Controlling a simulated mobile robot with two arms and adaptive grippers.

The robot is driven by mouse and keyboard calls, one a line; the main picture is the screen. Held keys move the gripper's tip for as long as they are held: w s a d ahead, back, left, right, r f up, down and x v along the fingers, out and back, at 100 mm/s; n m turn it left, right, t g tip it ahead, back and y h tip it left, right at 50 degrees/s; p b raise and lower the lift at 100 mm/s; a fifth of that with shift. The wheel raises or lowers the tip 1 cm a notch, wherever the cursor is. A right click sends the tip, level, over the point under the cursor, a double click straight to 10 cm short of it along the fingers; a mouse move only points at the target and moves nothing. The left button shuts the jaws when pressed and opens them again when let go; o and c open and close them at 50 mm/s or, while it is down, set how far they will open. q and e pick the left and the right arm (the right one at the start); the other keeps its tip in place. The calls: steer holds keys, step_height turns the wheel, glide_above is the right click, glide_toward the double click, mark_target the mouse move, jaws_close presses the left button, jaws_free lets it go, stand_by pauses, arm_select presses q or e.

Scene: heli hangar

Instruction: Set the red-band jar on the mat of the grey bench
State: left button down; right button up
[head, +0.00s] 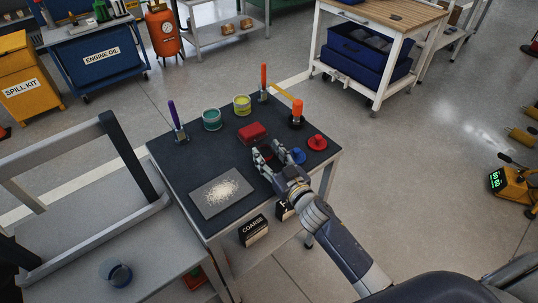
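My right gripper (268,154) reaches over the dark-topped table (175,157), just in front of a red block-like item (252,132). Something small, dark and red shows between its fingers. It may be the red-band jar, but the fingers hide most of it, and I cannot tell whether they grip it. The grey bench (75,270) is at the lower left. I cannot make out a separate mat on the grey bench. My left gripper is out of view.
On the dark table stand a teal can (212,119), a yellow can (242,105), a purple-handled tool (177,121), a gritty grey plate (222,194) and a red knob-like item (317,142). A tilted grey frame (109,150) rises over the grey bench.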

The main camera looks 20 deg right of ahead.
stand_by(0.3)
steer(key=shift+r, duration=0.25)
steer(key=v, duration=1.2)
steer(key=shift+f, duration=0.15)
